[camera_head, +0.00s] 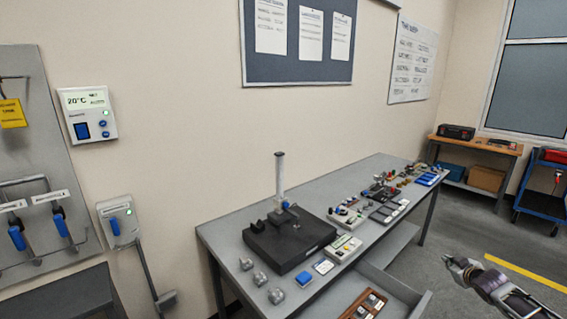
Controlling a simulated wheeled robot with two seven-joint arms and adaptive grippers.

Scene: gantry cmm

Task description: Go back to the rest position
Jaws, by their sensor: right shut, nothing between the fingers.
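My right gripper (459,264) shows at the lower right, at the end of my arm that comes in from the lower right corner. It is shut and empty, over the open floor to the right of the grey table (225,237), and touches nothing. My left gripper is not in the picture.
On the table stand a black base with an upright column (280,175), small grey blocks (260,278) and several small devices. An open drawer (395,290) juts out at the table's front. A blue cart (545,200) and a wooden bench (470,143) stand at the back right.

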